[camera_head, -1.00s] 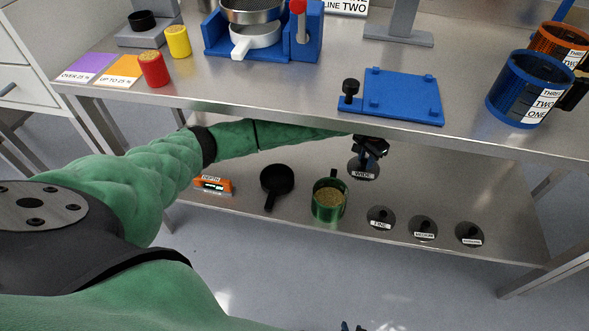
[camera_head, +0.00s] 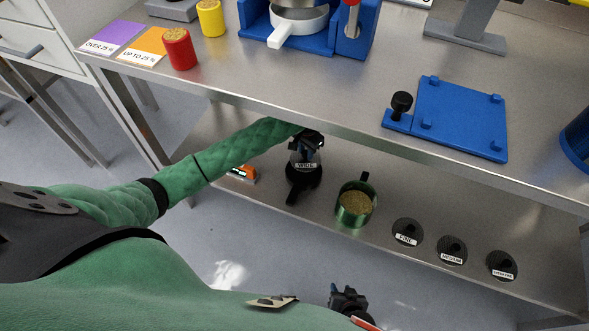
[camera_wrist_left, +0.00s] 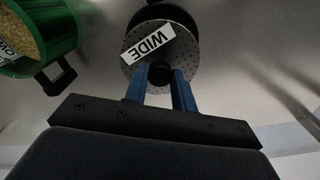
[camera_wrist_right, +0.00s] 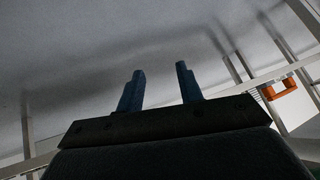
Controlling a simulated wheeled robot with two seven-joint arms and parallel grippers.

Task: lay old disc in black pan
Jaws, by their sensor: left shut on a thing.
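The old disc, a perforated grey disc labelled WIDE (camera_head: 305,164), is held by its dark knob in my left gripper (camera_head: 306,143) under the upper shelf. In the left wrist view the disc (camera_wrist_left: 178,62) sits at the tips of the blue fingers (camera_wrist_left: 160,82), which are shut on its knob. The black pan (camera_head: 302,182) is on the lower shelf, directly behind and below the disc in the head view. It shows partly past the disc in the left wrist view (camera_wrist_left: 150,14). Whether disc and pan touch cannot be told. My right gripper (camera_head: 348,300) is low, off the shelf; its fingers (camera_wrist_right: 160,78) are apart and empty.
A green pot of grain (camera_head: 355,204) stands right of the pan. Discs labelled FINE (camera_head: 407,233), MEDIUM (camera_head: 452,250) and a third (camera_head: 502,266) lie further right. An orange depth gauge (camera_head: 243,173) is left. The upper bench (camera_head: 330,90) overhangs the arm.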

